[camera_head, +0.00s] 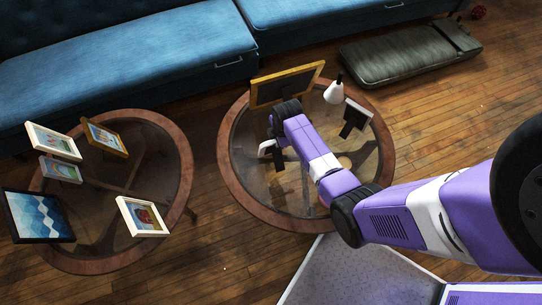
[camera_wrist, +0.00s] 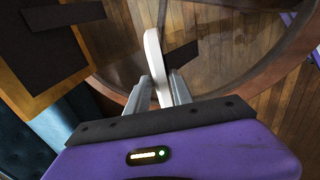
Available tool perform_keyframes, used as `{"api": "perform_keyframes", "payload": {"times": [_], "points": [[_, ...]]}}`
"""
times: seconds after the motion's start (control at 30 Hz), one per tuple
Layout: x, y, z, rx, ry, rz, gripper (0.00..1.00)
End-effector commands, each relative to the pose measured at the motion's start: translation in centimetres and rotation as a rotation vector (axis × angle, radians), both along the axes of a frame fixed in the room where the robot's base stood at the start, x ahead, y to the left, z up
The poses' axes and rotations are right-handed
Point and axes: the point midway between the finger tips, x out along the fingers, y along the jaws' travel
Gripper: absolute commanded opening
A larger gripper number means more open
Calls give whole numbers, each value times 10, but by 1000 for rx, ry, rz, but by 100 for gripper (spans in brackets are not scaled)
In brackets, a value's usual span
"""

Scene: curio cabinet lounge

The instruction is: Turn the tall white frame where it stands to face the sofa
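A white frame (camera_head: 267,147) stands on the right round glass table (camera_head: 232,178), beneath my gripper and partly hidden by it. In the wrist view the same white frame (camera_wrist: 154,50) shows nearly edge-on, with a dark stand (camera_wrist: 181,55) on its right side. My gripper (camera_wrist: 162,82) has its two grey fingers close against both sides of the frame's edge, with no clear gap. The frame's picture side is not visible. The blue sofa (camera_head: 120,70) runs along the back, beyond the table.
The left round table (camera_head: 180,165) holds several frames. A grey-green cushion (camera_head: 400,57) lies on the floor at the back right.

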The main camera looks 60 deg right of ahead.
Motion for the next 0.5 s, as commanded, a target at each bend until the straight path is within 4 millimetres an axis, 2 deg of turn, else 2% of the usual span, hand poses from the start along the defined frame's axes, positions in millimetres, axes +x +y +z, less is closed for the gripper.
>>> {"api": "perform_keyframes", "payload": {"times": [0.07,0.37,0.5], "points": [[0,0,0,0,0,0,43],[-1,1,0,2,2,0,43],[-3,2,10,1,1,0,43]]}}
